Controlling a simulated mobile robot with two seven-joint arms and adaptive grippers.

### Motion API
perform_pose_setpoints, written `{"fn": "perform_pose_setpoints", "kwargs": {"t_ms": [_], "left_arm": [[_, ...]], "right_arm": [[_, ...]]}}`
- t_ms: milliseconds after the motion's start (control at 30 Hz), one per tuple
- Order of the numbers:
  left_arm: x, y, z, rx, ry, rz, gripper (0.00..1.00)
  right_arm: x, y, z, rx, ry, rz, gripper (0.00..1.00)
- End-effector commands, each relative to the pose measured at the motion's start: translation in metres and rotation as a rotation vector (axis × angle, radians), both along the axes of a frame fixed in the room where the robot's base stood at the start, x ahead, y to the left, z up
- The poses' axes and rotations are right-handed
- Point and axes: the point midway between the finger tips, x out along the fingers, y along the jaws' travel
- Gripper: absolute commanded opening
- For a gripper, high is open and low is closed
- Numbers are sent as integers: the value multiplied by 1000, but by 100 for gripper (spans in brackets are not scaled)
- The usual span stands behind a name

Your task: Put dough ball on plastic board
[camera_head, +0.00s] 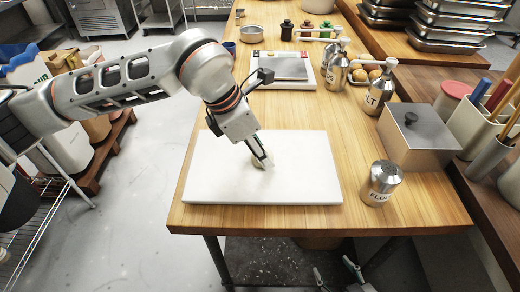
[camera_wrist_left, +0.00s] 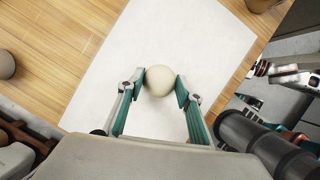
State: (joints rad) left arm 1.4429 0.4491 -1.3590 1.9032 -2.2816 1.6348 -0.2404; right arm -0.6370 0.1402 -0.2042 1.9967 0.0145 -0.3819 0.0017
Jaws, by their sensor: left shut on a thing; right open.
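The white plastic board (camera_head: 305,170) lies flat at the near end of the wooden table. My left gripper (camera_head: 262,162) reaches down over the middle of the board. In the left wrist view its two fingers (camera_wrist_left: 161,84) are shut on the pale, round dough ball (camera_wrist_left: 160,78), one on each side. The head view shows only a bit of the ball, mostly hidden by the fingers. The ball is at or just above the board; I cannot tell if it touches. My right gripper (camera_head: 337,277) is open and empty at the bottom edge, below the table's front edge.
A flour shaker (camera_head: 381,184) stands just right of the board. A metal box (camera_head: 418,135) and pump bottles (camera_head: 380,88) stand behind it. A scale (camera_head: 282,67) sits beyond the board. The board is otherwise bare.

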Motion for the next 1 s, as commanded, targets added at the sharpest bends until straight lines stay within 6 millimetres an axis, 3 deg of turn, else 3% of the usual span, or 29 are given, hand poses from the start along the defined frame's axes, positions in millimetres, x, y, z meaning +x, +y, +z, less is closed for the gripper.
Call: {"fn": "perform_pose_setpoints", "kwargs": {"t_ms": [333, 367, 400, 767, 1000], "left_arm": [[0, 0, -3, -1, -1, 0, 23], [0, 0, -2, 0, -2, -1, 43], [0, 0, -2, 0, -2, 1, 52], [1, 0, 0, 0, -2, 1, 52], [-2, 10, 27, -1, -6, 2, 52]], "right_arm": [[-1, 0, -2, -2, 3, 0, 57], [0, 0, -1, -1, 2, 0, 57], [0, 0, -1, -1, 2, 0, 57], [0, 0, 0, -2, 1, 1, 57], [1, 0, 2, 0, -1, 0, 57]]}}
